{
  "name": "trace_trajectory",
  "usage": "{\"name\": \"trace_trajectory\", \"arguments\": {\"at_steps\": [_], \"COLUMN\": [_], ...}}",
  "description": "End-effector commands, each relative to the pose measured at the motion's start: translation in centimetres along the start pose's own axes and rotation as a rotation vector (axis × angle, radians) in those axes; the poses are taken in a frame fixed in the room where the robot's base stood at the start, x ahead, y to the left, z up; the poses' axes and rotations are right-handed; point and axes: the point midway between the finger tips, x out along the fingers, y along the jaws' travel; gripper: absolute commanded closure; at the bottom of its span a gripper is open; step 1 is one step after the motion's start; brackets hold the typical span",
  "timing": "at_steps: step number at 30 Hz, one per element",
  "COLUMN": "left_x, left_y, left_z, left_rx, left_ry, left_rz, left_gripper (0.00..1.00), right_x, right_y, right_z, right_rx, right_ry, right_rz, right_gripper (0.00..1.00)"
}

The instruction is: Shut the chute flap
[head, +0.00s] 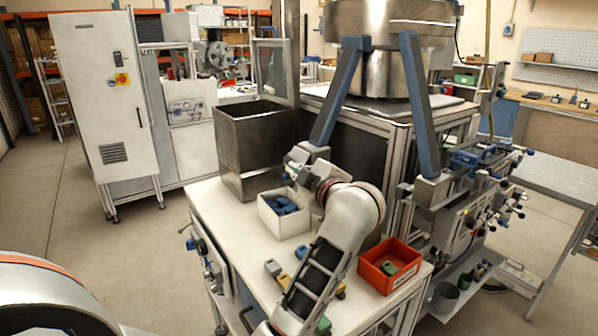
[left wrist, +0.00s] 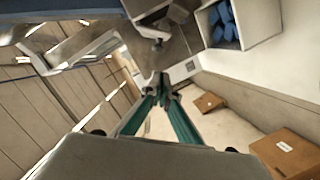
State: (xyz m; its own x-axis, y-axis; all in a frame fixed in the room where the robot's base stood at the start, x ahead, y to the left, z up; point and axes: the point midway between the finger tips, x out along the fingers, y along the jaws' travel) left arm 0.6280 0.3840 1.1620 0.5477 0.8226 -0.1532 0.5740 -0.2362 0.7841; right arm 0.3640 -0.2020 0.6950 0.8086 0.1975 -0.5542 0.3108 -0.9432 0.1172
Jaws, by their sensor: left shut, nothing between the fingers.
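The chute (head: 255,150) is a dark metal box with an open top on the white bench. Its flap (head: 272,72) appears to be the pale-framed clear panel standing upright at its back edge, so it is open. My left gripper (head: 292,168) is in front of the chute's right side, above the bench and lower than the flap. In the left wrist view its green fingers (left wrist: 161,84) meet at the tips and hold nothing. A pale frame (left wrist: 88,52) shows at upper left there; I cannot tell whether it is the flap. My right gripper is out of view.
A white bin (head: 270,222) with blue parts stands below my left gripper. A red bin (head: 405,251) and several loose parts (head: 273,267) are on the bench (head: 222,208). A blue-legged stand (head: 337,92) with a metal bowl rises close on the right.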

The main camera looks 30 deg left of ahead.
Motion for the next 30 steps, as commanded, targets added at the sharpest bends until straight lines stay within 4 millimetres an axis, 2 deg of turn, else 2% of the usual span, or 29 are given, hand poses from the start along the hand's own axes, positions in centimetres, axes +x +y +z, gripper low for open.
{"name": "trace_trajectory", "arguments": {"at_steps": [3,11,13,18,30], "left_x": [2.5,7.5,7.6,8.1,8.2], "left_y": [0.1,0.0,0.0,0.0,0.0], "left_z": [-0.3,-0.2,1.2,3.0,3.8], "left_rx": [0.002,0.003,0.004,0.003,0.001], "left_ry": [0.007,0.007,0.002,0.003,0.003], "left_rz": [0.001,0.001,0.001,0.0,0.001], "left_gripper": [1.0,1.0,1.0,1.0,1.0], "right_x": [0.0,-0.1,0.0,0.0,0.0], "right_y": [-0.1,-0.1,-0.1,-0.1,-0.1], "right_z": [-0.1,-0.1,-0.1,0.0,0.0], "right_rx": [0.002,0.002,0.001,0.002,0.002], "right_ry": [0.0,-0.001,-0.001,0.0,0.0], "right_rz": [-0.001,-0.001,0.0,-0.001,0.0], "right_gripper": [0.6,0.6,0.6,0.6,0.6]}}
